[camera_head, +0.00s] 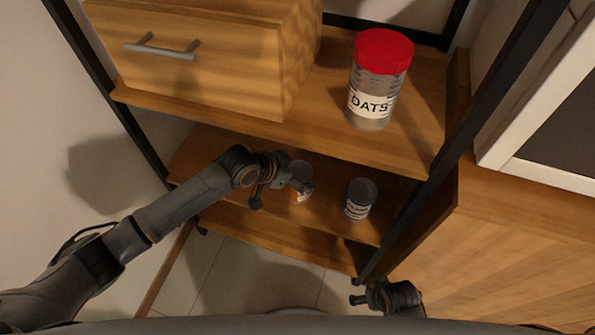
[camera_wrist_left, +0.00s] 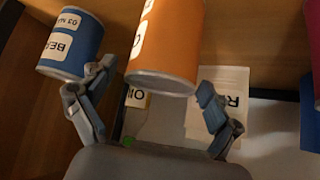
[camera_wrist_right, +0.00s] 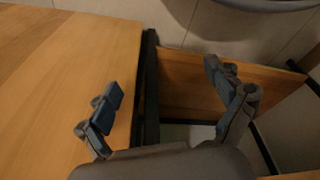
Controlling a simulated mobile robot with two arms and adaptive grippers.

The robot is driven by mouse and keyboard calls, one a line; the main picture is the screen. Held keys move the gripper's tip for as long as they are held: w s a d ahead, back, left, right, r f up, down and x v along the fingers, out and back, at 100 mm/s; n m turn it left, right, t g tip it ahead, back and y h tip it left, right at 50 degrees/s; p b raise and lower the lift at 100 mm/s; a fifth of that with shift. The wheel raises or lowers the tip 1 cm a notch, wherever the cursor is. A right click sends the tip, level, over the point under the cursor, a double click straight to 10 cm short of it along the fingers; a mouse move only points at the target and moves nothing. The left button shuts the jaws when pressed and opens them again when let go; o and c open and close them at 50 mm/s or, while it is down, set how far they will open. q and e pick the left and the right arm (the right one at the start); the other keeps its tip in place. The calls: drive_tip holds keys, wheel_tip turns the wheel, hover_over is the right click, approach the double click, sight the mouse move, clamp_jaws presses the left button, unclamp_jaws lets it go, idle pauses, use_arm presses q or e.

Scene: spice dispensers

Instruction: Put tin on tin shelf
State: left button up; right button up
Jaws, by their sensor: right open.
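An orange tin (camera_head: 297,193) with a white label stands on the shelf below the oats jar. It is large in the left wrist view (camera_wrist_left: 165,45). A blue tin (camera_head: 360,198) with a white label stands to its right and also shows in the left wrist view (camera_wrist_left: 72,42). My left gripper (camera_head: 283,185) is at the orange tin, partly covering it. In the left wrist view its fingers (camera_wrist_left: 156,85) are spread at either side of the tin, with a gap visible at one side. My right gripper (camera_wrist_right: 165,95) is open and empty, low near the shelf's right post.
A jar of oats (camera_head: 379,80) with a red lid stands on the upper shelf (camera_head: 310,115), beside a wooden drawer (camera_head: 205,60). A black post (camera_head: 480,110) bounds the shelves on the right. A wooden cabinet (camera_head: 490,265) stands right of it. White labelled cards (camera_wrist_left: 220,95) show behind the orange tin.

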use_arm(q)
drive_tip(key=shift+s+a+r, duration=0.1)
drive_tip(key=shift+a+r, duration=0.05)
drive_tip(key=shift+r, duration=0.25)
drive_tip(key=p+v, duration=0.3)
drive_tip(key=v, duration=0.8)
use_arm(e)
drive_tip(key=s+f, duration=0.5)
drive_tip(key=f, duration=0.3)
drive_tip(key=shift+s+d+g, duration=0.25)
drive_tip(key=shift+d+g, duration=0.05)
drive_tip(key=shift+d, duration=0.1)
